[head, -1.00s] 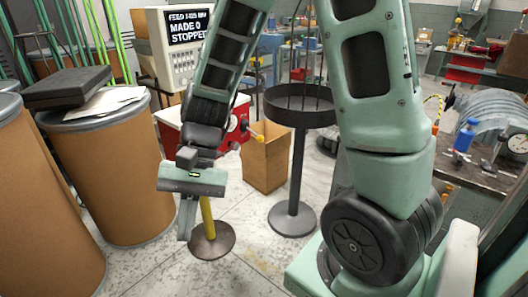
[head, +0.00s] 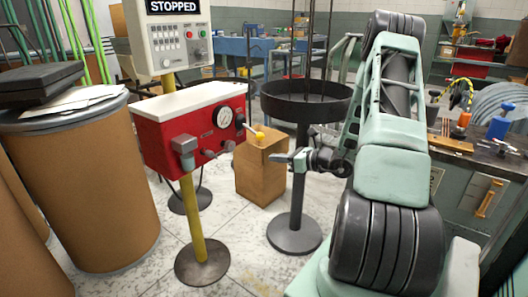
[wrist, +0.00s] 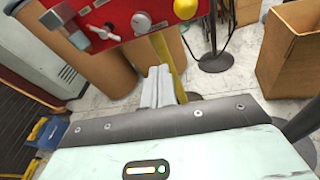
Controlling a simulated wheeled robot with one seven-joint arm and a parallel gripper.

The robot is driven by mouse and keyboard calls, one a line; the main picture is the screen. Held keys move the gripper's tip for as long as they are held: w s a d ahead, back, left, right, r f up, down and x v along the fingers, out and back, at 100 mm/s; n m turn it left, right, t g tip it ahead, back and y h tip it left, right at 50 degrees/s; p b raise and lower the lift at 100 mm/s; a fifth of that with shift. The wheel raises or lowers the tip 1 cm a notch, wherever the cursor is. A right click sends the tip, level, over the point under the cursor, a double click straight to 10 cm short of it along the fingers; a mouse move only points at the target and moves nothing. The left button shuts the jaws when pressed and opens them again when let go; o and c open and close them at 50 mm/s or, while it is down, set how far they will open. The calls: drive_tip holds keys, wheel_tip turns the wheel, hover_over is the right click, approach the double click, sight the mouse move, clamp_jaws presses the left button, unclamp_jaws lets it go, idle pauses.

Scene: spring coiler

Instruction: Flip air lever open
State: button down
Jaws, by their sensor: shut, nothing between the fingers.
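A red control box (head: 150,140) with a white top stands on a yellow post. A lever with a yellow knob (head: 259,136) sticks out from its right end, pointing right and slightly down. The knob also shows at the top of the wrist view (wrist: 186,8). My gripper (head: 274,158) is shut and empty, a little right of and below the knob in the head view, apart from it as far as I can tell. Its fingers (wrist: 158,86) point toward the box in the wrist view. The box front has a gauge (head: 224,117), a grey knob and a grey block (head: 183,150).
A display console (head: 170,40) reading "STOPPED" stands behind the box. A dark round pan on a stand (head: 305,105) is close behind my gripper. A cardboard box (head: 258,175) sits on the floor. Brown drums (head: 85,190) stand at left, a workbench (head: 470,160) at right.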

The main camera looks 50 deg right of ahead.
drive_tip(key=shift+m+h, duration=0.8)
drive_tip(key=d, duration=0.1)
drive_tip(key=d+f, duration=0.1)
drive_tip(key=s+d, duration=0.1)
drive_tip(key=shift+s+d+f, duration=0.1)
drive_tip(key=shift+d+f, duration=0.2)
drive_tip(key=shift+d, duration=0.05)
drive_tip(key=b+x, duration=0.2)
drive_tip(key=x, duration=0.8)
drive_tip(key=r, duration=0.4)
drive_tip(key=shift+s+d+r, duration=0.15)
drive_tip(key=shift+s+d, duration=0.05)
drive_tip(key=shift+d, duration=0.2)
drive_tip(key=shift+r+p, duration=0.15)
drive_tip(key=shift+p, duration=0.2)
